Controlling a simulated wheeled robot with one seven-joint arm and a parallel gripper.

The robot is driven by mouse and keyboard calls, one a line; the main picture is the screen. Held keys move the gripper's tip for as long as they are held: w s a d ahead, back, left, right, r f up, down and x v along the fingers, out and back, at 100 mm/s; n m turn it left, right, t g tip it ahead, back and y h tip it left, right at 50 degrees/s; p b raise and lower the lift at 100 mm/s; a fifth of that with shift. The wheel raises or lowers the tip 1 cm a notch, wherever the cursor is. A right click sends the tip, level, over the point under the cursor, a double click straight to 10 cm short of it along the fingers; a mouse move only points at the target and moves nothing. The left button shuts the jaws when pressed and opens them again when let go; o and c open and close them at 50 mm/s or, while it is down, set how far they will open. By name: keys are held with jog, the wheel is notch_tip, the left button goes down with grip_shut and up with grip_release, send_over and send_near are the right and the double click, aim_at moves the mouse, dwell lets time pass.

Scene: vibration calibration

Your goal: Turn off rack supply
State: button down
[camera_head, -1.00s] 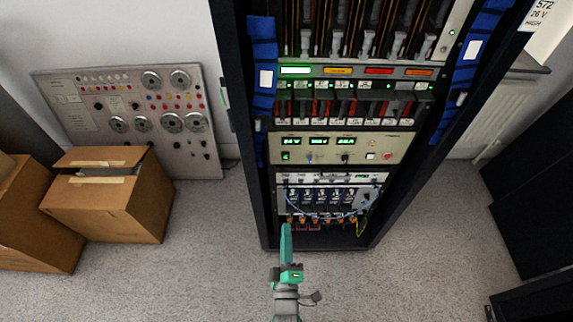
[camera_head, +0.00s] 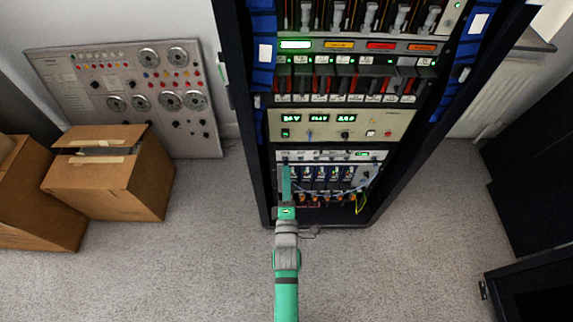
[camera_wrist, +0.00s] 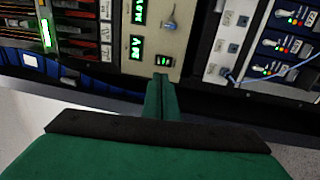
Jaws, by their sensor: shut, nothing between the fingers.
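The rack supply is a beige panel (camera_head: 372,122) in the black rack, with green lit displays. Its green-lit power switch (camera_head: 285,133) sits at the panel's lower left corner. In the wrist view the panel (camera_wrist: 181,30) appears turned on its side, and the switch (camera_wrist: 163,61) glows green just beyond my fingertips. My green gripper (camera_head: 286,168) is shut and empty, pointing at the rack a little below the switch in the head view. The fingertips (camera_wrist: 161,78) look close to the switch in the wrist view. I cannot tell whether they touch the panel.
A grey panel (camera_head: 350,157) with loose blue wiring and connectors sits under the supply. Card modules fill the rack above. Cardboard boxes (camera_head: 150,185) and a grey dial panel (camera_head: 60,75) stand at left. Carpet (camera_head: 215,265) is clear in front.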

aim_at(286, 133)
jog(key=w, duration=0.4)
jog(key=w+r, duration=0.1)
jog(key=w, duration=0.7)
jog(key=shift+w+r, duration=0.3)
